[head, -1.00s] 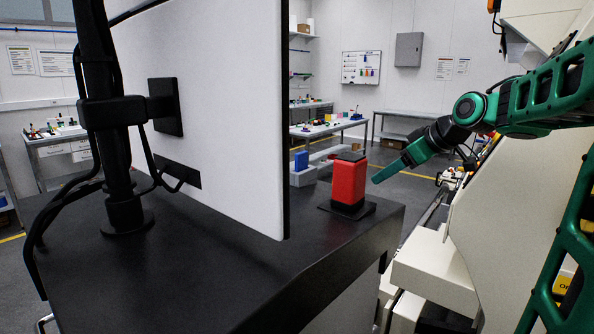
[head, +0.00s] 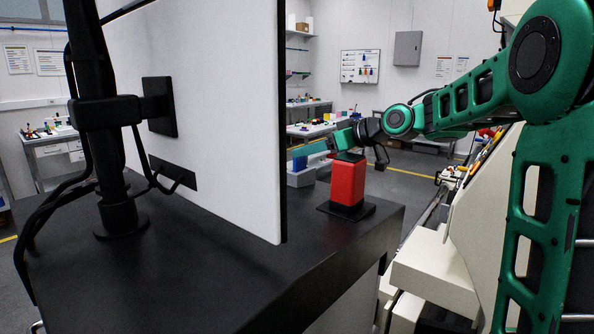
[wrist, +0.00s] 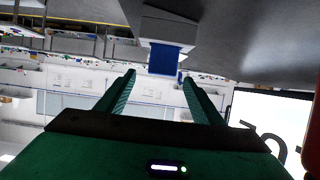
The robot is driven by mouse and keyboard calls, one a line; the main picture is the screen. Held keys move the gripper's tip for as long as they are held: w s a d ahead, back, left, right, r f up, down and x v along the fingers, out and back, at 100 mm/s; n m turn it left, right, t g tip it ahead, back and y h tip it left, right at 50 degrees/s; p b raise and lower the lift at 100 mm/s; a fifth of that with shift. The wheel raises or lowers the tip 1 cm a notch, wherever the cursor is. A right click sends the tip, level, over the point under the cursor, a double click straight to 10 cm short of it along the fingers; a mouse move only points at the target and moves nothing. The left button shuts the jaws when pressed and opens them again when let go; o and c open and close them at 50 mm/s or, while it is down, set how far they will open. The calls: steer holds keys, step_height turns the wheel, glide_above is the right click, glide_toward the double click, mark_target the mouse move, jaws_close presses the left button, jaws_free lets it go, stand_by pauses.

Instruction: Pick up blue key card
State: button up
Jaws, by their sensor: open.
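The blue key card (wrist: 163,59) stands out of a pale grey holder (wrist: 168,28), upside down in the wrist view. In the head view the blue card (head: 300,163) shows beside the panel's right edge, in its light grey holder (head: 299,178). My gripper (head: 291,151) is open, with its green fingers pointing left, seemingly above or near the card. In the wrist view the two fingertips (wrist: 158,76) are spread, with the card ahead between their lines. I see nothing held. The exact gap to the card is hard to judge.
A red block (head: 348,184) on a black base stands on the dark counter (head: 200,285) close to my wrist. A large white panel (head: 215,120) on a black post (head: 100,130) screens the counter's far side. A cream machine (head: 470,230) stands to the right.

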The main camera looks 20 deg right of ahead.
mark_target(299, 165)
steer(key=x, duration=0.4)
steer(key=shift+w+a+f, duration=0.1)
steer(key=shift+a+f, duration=0.2)
steer(key=c, duration=1.1)
